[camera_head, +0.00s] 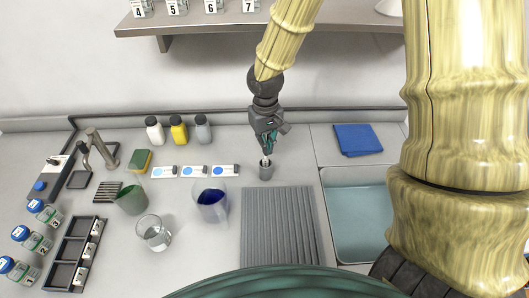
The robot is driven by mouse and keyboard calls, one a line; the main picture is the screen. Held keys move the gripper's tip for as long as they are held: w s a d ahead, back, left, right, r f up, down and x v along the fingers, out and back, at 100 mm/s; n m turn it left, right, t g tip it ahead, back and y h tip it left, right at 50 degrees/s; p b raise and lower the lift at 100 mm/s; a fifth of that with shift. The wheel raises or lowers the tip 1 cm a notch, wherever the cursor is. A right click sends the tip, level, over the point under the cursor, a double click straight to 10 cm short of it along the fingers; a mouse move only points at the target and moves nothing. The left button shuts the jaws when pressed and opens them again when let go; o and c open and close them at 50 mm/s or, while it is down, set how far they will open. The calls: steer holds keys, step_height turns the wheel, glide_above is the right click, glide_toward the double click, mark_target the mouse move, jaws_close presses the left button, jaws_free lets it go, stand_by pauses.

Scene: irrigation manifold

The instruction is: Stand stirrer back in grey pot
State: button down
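The grey pot (266,173) is a small cylinder on the worktop, right of the row of white cards. My gripper (267,150) points down just above the pot's mouth, its dark fingers with teal pads close together. A small pale piece (265,161) shows between the fingertips and the pot's rim. It may be part of the stirrer, but the fingers cover most of it. I cannot tell whether the fingers grip it or whether it is inside the pot. No other stirrer is clearly visible.
A beaker of blue liquid (211,206), a clear beaker (154,236) and a green one (131,200) stand to the left. A ribbed grey mat (279,228) lies in front, a teal tray (358,216) and blue cloth (357,140) to the right. Several bottles stand behind left.

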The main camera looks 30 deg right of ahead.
mark_target(266, 159)
step_height(266, 159, down, 3)
steer(key=shift+f+p, duration=0.15)
steer(key=shift+p, duration=0.25)
steer(key=shift+s+f, duration=0.1)
steer(key=shift+f, duration=0.35)
steer(key=shift+f, duration=0.25)
steer(key=c, duration=1.6)
jaws_free()
steer(key=shift+c, duration=0.2)
steer(key=shift+r, duration=0.1)
steer(key=shift+a+r+b, duration=0.15)
steer(key=shift+r+b, duration=1.2)
steer(key=shift+r, duration=4.8)
